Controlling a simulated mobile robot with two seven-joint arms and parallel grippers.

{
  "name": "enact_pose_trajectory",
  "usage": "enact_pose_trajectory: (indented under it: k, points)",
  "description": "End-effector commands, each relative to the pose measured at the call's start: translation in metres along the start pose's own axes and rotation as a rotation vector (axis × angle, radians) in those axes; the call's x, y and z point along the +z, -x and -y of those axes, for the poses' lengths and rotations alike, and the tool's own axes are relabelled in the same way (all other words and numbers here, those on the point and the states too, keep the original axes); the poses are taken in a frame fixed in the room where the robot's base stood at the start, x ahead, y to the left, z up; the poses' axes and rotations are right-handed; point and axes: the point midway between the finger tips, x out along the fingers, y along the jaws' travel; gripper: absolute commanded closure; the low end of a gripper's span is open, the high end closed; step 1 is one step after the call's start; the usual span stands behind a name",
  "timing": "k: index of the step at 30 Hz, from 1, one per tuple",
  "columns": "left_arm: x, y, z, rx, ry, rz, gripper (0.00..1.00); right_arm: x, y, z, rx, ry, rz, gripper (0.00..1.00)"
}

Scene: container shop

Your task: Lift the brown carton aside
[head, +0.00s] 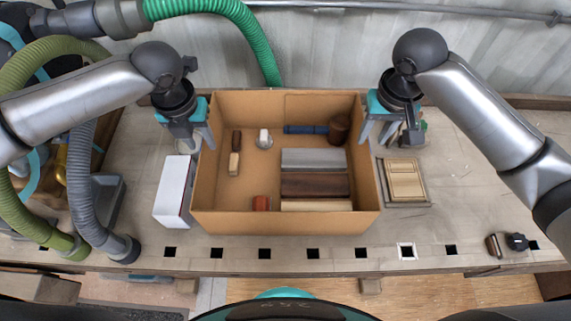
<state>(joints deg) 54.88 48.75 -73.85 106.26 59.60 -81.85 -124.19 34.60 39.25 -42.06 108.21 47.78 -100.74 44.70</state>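The brown carton (285,222) is an open-topped cardboard box standing upright on the workbench. Inside it lie a mallet with a blue handle (306,129), a grey block (313,159), a dark brown block (314,185) and several small pieces. My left gripper (194,142) is at the carton's left wall, towards the back, with its fingers spread apart. My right gripper (378,138) is at the right wall in the same way, fingers also apart. In each gripper, the inner finger is close to the rim; whether it touches cannot be told.
A white box (174,190) stands close to the carton's left. A wooden piece in a tray (405,182) lies close to its right. Grey hose (87,190) and a grey bin (106,196) are at the left. The bench (470,190) is mostly clear further right.

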Motion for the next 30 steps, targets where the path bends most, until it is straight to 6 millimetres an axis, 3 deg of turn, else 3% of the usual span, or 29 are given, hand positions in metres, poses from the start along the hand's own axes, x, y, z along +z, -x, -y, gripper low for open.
enact_pose_trajectory:
  k: [6,13,18,28,30]
  points:
    - [-0.001,-0.045,0.001,0.000,0.000,-0.003,0.60,0.001,-0.045,0.000,0.001,0.000,0.003,0.60]
    - [0.000,-0.077,0.000,0.001,0.001,-0.001,0.60,0.000,-0.077,0.001,0.000,0.000,0.001,0.60]
    - [0.000,-0.087,0.000,0.000,-0.002,0.000,0.60,0.000,-0.087,0.000,0.000,0.002,-0.001,0.60]
    - [0.000,-0.088,0.000,0.000,-0.001,0.001,0.60,0.000,-0.088,0.000,0.000,0.001,-0.002,0.60]
    - [0.000,-0.088,0.000,0.000,-0.001,0.001,0.68,0.000,-0.088,0.000,0.000,0.001,-0.001,0.68]
